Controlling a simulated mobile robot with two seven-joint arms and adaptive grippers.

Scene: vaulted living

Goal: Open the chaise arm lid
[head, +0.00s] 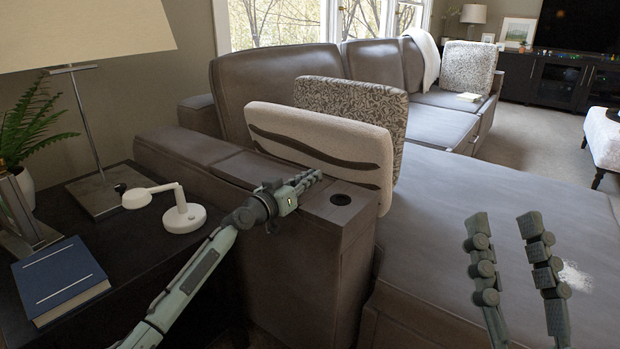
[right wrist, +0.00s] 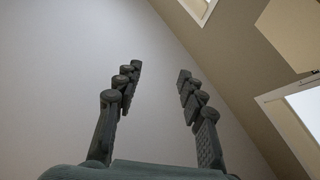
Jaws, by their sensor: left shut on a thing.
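The brown leather chaise arm (head: 296,262) runs along the near side of the sofa. Its padded lid (head: 243,169) lies on top, apparently flat and closed, behind a front panel with a round dark cup holder (head: 340,199). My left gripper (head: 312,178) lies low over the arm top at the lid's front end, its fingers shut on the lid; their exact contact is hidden. My right gripper (head: 503,225) is open and empty above the chaise seat, fingers pointing up and apart. It also shows open in the right wrist view (right wrist: 159,75).
A cream cushion with a dark stripe (head: 325,155) leans close against the arm's inner side, a patterned cushion (head: 350,103) behind it.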

